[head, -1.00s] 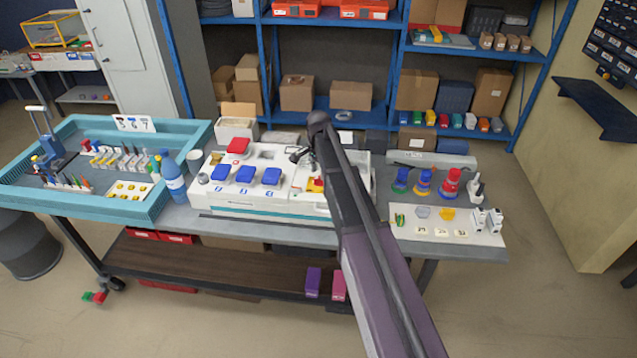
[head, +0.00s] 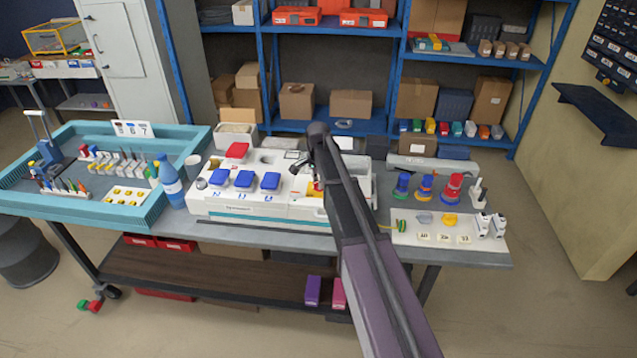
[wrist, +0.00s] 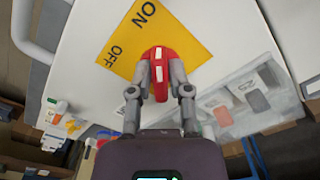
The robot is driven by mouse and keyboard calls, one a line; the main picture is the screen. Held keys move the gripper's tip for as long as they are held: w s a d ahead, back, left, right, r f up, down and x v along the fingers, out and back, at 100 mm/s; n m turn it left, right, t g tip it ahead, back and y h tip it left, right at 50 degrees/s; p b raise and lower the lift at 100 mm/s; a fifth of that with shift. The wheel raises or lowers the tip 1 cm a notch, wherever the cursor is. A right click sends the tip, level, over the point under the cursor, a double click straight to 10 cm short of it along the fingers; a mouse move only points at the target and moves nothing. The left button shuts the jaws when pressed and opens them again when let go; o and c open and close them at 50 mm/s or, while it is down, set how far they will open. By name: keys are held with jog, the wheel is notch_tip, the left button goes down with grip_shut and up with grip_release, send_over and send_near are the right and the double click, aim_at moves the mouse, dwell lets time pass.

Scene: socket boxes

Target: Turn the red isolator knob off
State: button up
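My gripper (wrist: 159,72) has one finger on each side of the handle. The red handle fills the gap, and the fingers look closed on it. In the head view the yellow plate (head: 313,189) is partly seen on the white panel box (head: 285,208). My arm hides most of the knob there.
Blue-lidded sockets (head: 244,179) and a raised red lid (head: 237,150) are on the left of the panel. A blue bottle (head: 170,182) stands to its left. Stacked coloured rings (head: 452,188) and a white board (head: 405,236) with small parts lie to the right.

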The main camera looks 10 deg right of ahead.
grip_shut()
jog(key=shift+n, duration=0.5)
jog(key=n, duration=0.2)
jog(key=shift+s+d+n, duration=0.1)
jog(key=shift+n, duration=0.3)
jog(key=n, duration=0.5)
jog(key=shift+d, duration=0.1)
jog(key=n, duration=0.5)
jog(key=shift+d, duration=0.1)
jog(key=n, duration=0.4)
jog(key=shift+d, duration=0.1)
